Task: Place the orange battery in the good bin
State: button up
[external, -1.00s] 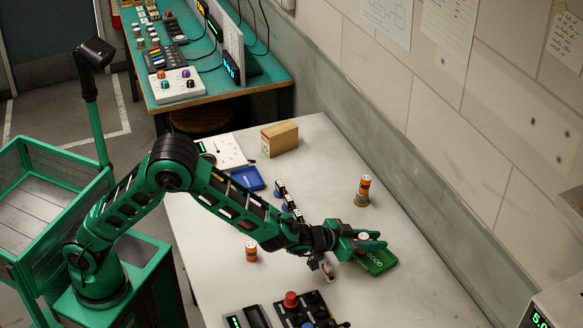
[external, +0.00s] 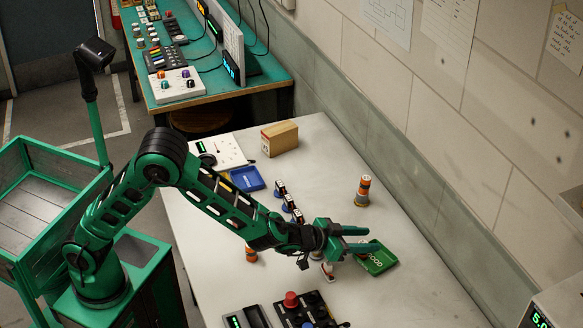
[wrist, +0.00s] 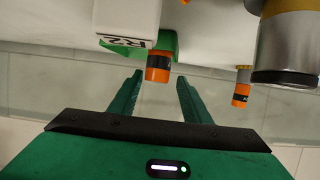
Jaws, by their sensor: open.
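The green good bin (external: 381,261), marked GOOD, lies on the white table below and right of my gripper (external: 367,238). In the wrist view, my gripper (wrist: 159,78) is open, with its two green fingers apart. An orange battery (wrist: 158,67) with a black band shows near and between the fingertips, untouched by either finger. It overlaps the green bin (wrist: 172,45) in that view; I cannot tell how deep it sits in it. Other orange batteries stand at the back right (external: 363,190) and left of my gripper, partly behind my arm (external: 251,255).
A white piece marked R2 (wrist: 126,30) and a grey cylinder with a yellow band (wrist: 287,50) crowd the wrist view.

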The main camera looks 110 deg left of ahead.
jog(key=v, duration=0.8)
jog(key=shift+s+d, duration=0.25)
jog(key=shift+d, duration=0.05)
jog(key=shift+r, duration=0.15)
